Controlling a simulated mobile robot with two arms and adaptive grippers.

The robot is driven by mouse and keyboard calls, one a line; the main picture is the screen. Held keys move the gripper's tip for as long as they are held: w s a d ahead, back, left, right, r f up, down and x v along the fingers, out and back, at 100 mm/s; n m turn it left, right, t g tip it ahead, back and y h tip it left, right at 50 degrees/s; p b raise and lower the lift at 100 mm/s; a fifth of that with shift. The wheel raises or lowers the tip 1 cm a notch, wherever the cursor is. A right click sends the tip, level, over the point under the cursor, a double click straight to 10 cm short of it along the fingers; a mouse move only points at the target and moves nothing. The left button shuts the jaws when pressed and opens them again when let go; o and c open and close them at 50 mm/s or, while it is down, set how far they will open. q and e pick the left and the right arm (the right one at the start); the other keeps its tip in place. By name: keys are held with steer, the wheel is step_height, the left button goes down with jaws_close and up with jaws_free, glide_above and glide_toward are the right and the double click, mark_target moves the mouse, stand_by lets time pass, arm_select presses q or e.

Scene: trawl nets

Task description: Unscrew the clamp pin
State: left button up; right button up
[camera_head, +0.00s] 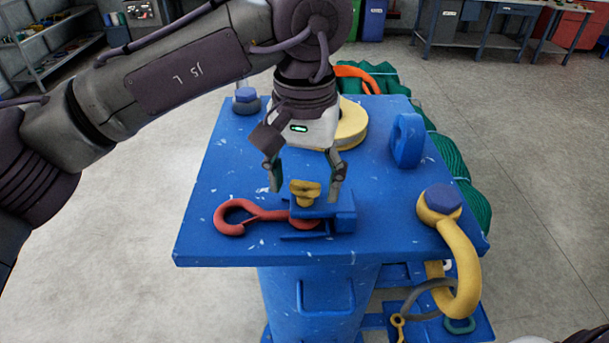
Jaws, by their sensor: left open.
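The clamp pin (305,190) has a yellow, winged head and stands upright over the blue clamp (341,216) at the front of the blue table (215,170). A red hook (236,219) lies flat to the left, with its right end at the clamp under the pin. My left gripper (305,187) points down, with one finger on each side of the yellow head. The fingers are open and look clear of the pin. The pin's lower part is hidden. My right gripper is not in view.
A yellow shackle with a blue cap (442,203) hangs at the table's right edge. A blue ring-shaped block (407,141) and a yellow disc (352,124) stand farther back. Green netting (452,165) lies beyond the right edge.

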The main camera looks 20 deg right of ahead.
arm_select(q)
steer(key=c, duration=1.1)
steer(key=shift+c, duration=0.2)
